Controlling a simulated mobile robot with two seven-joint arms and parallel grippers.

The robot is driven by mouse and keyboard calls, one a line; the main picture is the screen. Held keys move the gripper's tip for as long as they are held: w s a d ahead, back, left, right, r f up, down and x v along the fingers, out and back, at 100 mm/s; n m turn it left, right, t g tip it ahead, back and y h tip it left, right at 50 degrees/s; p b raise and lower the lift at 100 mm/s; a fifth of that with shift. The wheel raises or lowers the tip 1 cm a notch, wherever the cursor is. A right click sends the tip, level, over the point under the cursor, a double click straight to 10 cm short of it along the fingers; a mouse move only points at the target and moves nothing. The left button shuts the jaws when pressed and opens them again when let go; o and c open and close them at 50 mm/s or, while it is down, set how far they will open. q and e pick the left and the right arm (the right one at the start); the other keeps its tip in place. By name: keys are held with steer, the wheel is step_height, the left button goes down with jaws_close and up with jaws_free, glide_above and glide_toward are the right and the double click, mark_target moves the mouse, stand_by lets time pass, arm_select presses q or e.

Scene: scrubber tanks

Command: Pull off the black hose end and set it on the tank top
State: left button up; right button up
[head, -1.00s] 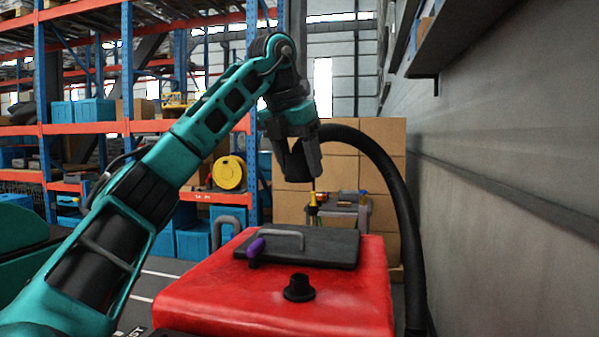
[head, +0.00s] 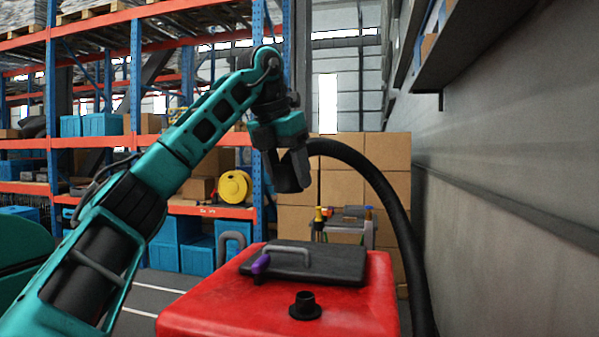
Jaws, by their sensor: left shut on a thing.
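The black hose (head: 385,190) arcs from my left gripper over to the right and down past the tank's right side. My left gripper (head: 290,172) is shut on the hose end, which points down in the air above the tank. The red tank (head: 225,300) stands below, with its top clear of the hose end. A short black port (head: 305,306) sticks up from the tank top near the front and is bare. A black lid (head: 325,262) with a grey handle lies on the tank top, with a purple piece at its left edge. My right gripper is not in view.
A grey wall (head: 510,200) stands close on the right. Stacked cardboard boxes (head: 388,152) and a small cart (head: 345,225) are behind the tank. Blue and orange shelving (head: 135,90) with a yellow reel (head: 234,188) fills the back left. The tank top is free around the port.

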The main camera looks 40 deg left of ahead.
arm_select(q)
steer(key=s+a, duration=0.9)
steer(key=a, duration=0.2)
steer(key=shift+s+a, duration=0.3)
steer(key=shift+s, duration=0.1)
stand_by(0.6)
steer(key=shift+f, duration=0.15)
